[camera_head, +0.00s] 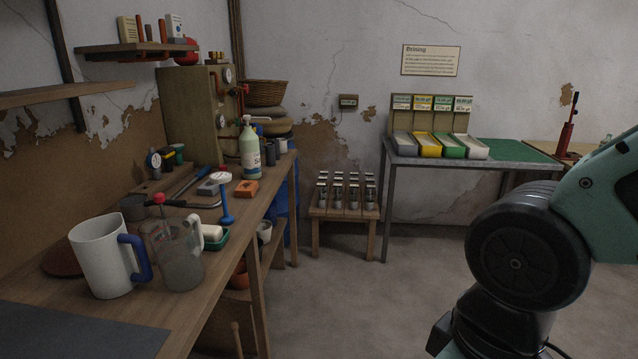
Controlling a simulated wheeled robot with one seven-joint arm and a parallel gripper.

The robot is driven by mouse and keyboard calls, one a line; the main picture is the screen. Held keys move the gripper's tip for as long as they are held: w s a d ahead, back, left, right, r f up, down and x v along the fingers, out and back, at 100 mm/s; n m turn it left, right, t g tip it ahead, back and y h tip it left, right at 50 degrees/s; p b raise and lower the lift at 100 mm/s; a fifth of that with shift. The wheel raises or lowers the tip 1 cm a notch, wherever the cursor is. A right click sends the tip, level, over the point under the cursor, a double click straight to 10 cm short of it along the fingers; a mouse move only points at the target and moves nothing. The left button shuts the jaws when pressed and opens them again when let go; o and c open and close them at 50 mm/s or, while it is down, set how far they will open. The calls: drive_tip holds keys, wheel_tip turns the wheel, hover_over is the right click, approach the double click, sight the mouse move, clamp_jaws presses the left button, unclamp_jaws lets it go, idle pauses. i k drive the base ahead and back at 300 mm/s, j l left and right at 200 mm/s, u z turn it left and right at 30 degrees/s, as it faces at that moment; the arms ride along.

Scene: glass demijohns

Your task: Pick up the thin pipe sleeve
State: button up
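I cannot pick out the thin pipe sleeve with certainty. Several small dark cylinders (270,155) stand upright at the far end of the wooden workbench (170,305), beside a pale green bottle (249,150). My gripper is out of the picture; only links of my arm show at the right, away from the bench.
A white jug (100,258) with a blue handle and a clear jug (178,262) stand at the bench's near part. A low stool (344,214) holds several small jars. A metal table (386,150) carries coloured bins. The middle floor (370,305) is clear.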

sight(276, 142)
drive_tip(key=i+l+z, duration=0.1)
drive_tip(key=i, duration=0.75)
drive_tip(key=i+l, duration=0.15)
drive_tip(key=i, duration=0.65)
drive_tip(key=i+l+u, duration=0.1)
drive_tip(key=i+u, duration=0.35)
drive_tip(key=i+l+u, duration=0.25)
drive_tip(key=u, duration=0.2)
drive_tip(key=i+l+u, duration=0.55)
drive_tip(key=l+u, duration=0.35)
drive_tip(key=i+l+u, duration=0.2)
drive_tip(key=l+u, duration=0.7)
drive_tip(key=i+l, duration=0.05)
